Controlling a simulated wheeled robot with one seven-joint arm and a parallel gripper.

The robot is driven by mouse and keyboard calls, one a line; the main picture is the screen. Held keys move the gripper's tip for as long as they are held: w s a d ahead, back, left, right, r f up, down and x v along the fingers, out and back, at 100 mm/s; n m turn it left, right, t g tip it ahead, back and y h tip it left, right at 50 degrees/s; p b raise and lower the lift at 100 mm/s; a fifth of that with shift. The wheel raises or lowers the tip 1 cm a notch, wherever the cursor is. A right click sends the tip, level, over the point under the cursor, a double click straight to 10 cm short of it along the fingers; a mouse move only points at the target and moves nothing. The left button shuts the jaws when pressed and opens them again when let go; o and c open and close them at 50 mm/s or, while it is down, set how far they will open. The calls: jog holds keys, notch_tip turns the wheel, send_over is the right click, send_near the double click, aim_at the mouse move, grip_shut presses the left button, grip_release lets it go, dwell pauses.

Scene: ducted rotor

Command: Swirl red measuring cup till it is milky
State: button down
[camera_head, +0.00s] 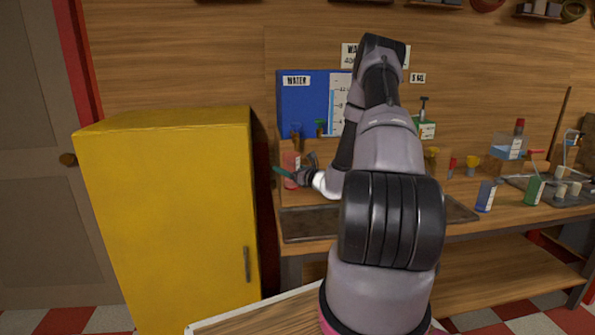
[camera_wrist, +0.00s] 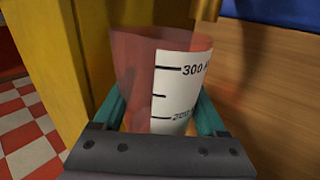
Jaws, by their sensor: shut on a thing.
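The red measuring cup (camera_wrist: 138,75) is translucent, with a white scale label marked 300 on its side. In the wrist view it stands between the two teal fingers of my gripper (camera_wrist: 162,112), which is shut on it. In the head view the cup (camera_head: 291,165) is above the left end of the workbench, and my gripper (camera_head: 287,173) reaches it from the right. Its contents cannot be made out, so I cannot tell whether it looks clear or milky. My arm hides much of the bench's middle in the head view.
A yellow cabinet (camera_head: 180,200) stands close left of the cup. A blue WATER board (camera_head: 302,98) is behind it. A dark tray (camera_head: 310,226) lies at the bench's front. Blue (camera_head: 485,196) and green (camera_head: 534,190) cups and a sink area (camera_head: 560,188) are at the right.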

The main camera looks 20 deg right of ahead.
jog(key=a, duration=0.4)
jog(key=d, duration=0.6)
jog(key=shift+w+a, duration=0.15)
jog(key=shift+a, duration=0.1)
jog(key=shift+d, duration=0.25)
